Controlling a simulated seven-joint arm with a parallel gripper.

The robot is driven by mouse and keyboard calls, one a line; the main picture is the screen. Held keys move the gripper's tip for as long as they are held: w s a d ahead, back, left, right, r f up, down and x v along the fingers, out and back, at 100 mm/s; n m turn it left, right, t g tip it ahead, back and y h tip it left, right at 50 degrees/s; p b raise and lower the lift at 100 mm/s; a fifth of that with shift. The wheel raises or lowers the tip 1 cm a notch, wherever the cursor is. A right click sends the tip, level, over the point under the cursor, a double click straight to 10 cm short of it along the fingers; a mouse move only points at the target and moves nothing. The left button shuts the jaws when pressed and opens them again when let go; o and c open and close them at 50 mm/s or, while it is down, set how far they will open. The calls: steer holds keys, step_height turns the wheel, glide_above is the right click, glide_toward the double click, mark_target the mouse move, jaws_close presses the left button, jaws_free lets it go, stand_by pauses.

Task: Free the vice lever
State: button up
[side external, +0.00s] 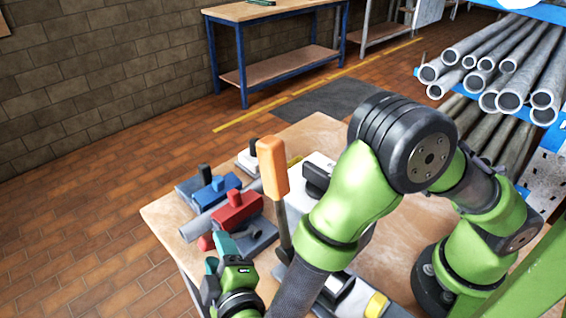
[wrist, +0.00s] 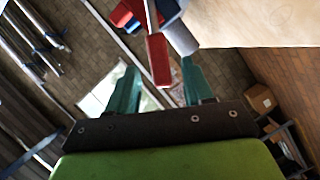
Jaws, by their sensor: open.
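A red vice (side external: 238,207) on a grey base stands near the left edge of the workbench. A lever with a red grip (side external: 205,243) sticks out from it toward my gripper (side external: 216,251). In the wrist view the red grip (wrist: 158,62) lies between the fingers of my gripper (wrist: 160,65), with a gap on each side. My gripper is open, with teal fingers. A grey pipe (side external: 203,223) runs through the vices, and its round end (wrist: 184,42) shows near the right finger. Whether the grip touches a finger is not clear.
A blue vice (side external: 215,188) stands behind the red one. An upright orange handle (side external: 273,168) on a dark rod rises close to my arm. The wooden bench top (side external: 330,130) is bare at the back. Racked pipes (side external: 500,60) are at right.

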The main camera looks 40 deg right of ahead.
steer(key=v, duration=1.2)
steer(key=w+a+r+n+t+y, duration=0.3)
steer(key=w+a+r+n+y, duration=0.15)
steer(key=w+r, duration=0.85)
steer(key=w+d+r+y, duration=0.1)
steer(key=w+d+r, duration=0.1)
steer(key=w+r, duration=0.3)
steer(key=w+d+r+y, duration=0.1)
steer(key=w+d+r, duration=0.2)
steer(key=r, duration=0.5)
steer(key=d+m+g+h, duration=0.4)
steer(key=d+m+h, duration=0.1)
steer(key=d, duration=1.4)
steer(key=s+d+f+m+g+y, duration=0.2)
steer(key=s+d+f+m+g, duration=0.5)
steer(key=s+d, duration=0.6)
step_height(320, 180, down, 3)
steer(key=shift+s+r+m+y, duration=0.15)
steer(key=shift+s+m+y, duration=0.2)
steer(key=shift+s+m, duration=0.25)
